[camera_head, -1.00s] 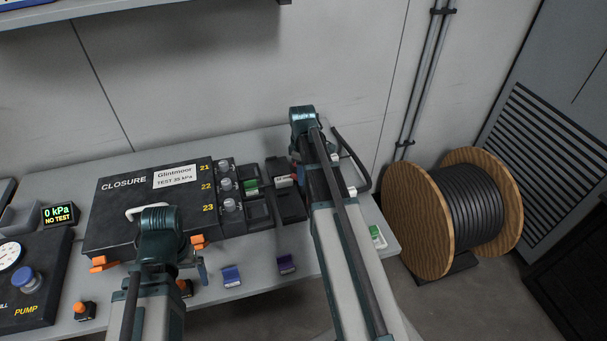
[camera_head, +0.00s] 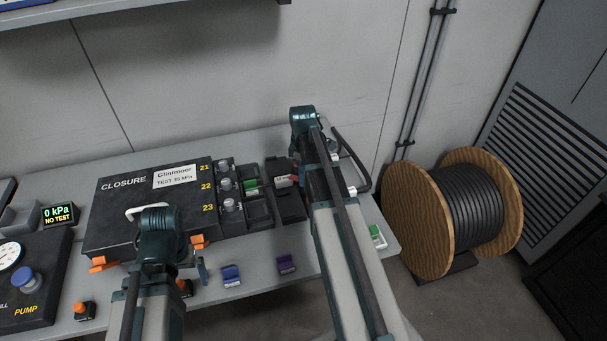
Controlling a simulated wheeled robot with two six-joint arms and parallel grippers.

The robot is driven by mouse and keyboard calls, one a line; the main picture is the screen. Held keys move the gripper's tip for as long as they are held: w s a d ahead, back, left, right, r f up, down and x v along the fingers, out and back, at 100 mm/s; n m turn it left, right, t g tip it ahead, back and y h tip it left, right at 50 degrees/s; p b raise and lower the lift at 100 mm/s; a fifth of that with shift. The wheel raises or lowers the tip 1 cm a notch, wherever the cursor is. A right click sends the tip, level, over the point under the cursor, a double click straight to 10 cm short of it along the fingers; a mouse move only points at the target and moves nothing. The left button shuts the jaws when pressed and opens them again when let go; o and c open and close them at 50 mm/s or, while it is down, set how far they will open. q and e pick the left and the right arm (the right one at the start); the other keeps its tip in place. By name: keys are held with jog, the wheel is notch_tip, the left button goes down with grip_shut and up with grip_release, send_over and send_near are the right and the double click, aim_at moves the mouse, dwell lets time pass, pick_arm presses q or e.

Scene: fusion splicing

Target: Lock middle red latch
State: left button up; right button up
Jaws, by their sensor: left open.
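The black closure box (camera_head: 115,215) lies on the bench, with orange-red latches on its front edge. One latch (camera_head: 104,262) shows at the left and another (camera_head: 199,241) at the right. The stretch of edge between them is behind my left arm, so a middle latch cannot be made out. My left gripper (camera_head: 196,268) is open, low in front of the box near the right latch; it is partly hidden by its own wrist, and contact cannot be told. My right arm reaches over the bench right of the box; its gripper's jaws cannot be made out.
A blue clip (camera_head: 231,276) and a purple clip (camera_head: 286,264) lie on the front of the bench. An orange-topped piece (camera_head: 84,310) stands beside the pump unit (camera_head: 40,285). A pressure display (camera_head: 59,216) reads 0 kPa. A cable drum (camera_head: 450,215) stands right of the bench.

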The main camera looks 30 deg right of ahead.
jog(key=shift+o, duration=1.4)
jog(key=shift+r, duration=0.15)
notch_tip(320, 180, up, 14)
jog(key=p, duration=1.3)
jog(key=shift+s+a+f+p, duration=0.15)
jog(key=shift+f+p, duration=0.1)
jog(key=shift+p, duration=0.15)
jog(key=s+a+m, duration=0.1)
jog(key=s+a, duration=0.4)
jog(key=a, duration=0.5)
jog(key=s+a+f+m+b, duration=0.1)
jog(key=s+a, duration=0.4)
jog(key=a, duration=0.5)
jog(key=s+a+f+m+h+b, duration=0.1)
jog(key=s+a+m, duration=0.2)
jog(key=s+a, duration=0.3)
jog(key=a, duration=0.4)
jog(key=shift+s, duration=0.1)
